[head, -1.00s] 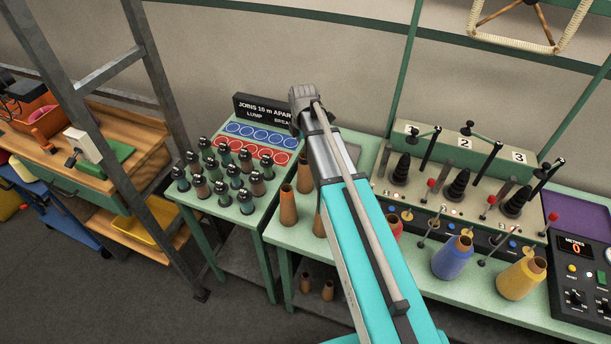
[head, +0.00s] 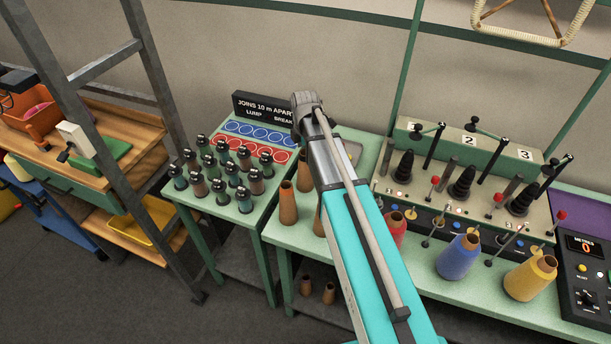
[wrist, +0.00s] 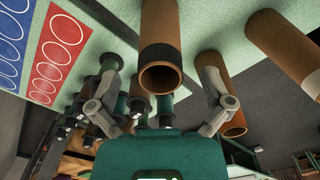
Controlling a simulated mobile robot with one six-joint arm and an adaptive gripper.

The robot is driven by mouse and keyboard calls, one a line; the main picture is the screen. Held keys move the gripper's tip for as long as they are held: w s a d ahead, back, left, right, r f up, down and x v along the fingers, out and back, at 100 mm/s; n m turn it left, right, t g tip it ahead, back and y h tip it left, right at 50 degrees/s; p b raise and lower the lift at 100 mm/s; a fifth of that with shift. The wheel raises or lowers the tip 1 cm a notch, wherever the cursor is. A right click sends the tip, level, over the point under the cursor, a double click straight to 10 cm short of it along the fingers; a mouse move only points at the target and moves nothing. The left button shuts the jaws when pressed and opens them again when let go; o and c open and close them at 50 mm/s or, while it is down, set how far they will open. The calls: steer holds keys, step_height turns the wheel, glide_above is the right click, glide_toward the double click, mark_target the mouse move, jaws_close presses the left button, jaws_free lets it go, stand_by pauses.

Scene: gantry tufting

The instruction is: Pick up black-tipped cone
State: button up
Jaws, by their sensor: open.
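The black-tipped cone (wrist: 160,27) is a brown tube with a black band near its open end, at the top middle of the wrist view. My gripper (wrist: 161,68) is open, with one finger on each side of that end in the picture. I cannot tell whether the cone is fully between the fingers, and no contact shows. In the head view my arm hides the gripper, and I cannot make out the black band there. Plain brown cones (head: 288,203) stand on the green table beside my arm.
A rack of dark-topped bobbins (head: 222,180) stands left of the cones, by blue rings (head: 258,135) and red rings (head: 250,152). Right of my arm are red (head: 396,230), blue (head: 458,258) and yellow (head: 530,278) cones. Behind them is a machine with black spindles (head: 461,182).

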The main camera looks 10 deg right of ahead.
steer(key=shift+f+b, duration=0.3)
steer(key=shift+f, duration=0.25)
steer(key=shift+s, duration=0.1)
steer(key=c, duration=1.1)
steer(key=shift+c, duration=0.2)
steer(key=shift+r, duration=0.2)
step_height(320, 180, up, 10)
steer(key=p, duration=1)
steer(key=shift+f, duration=0.15)
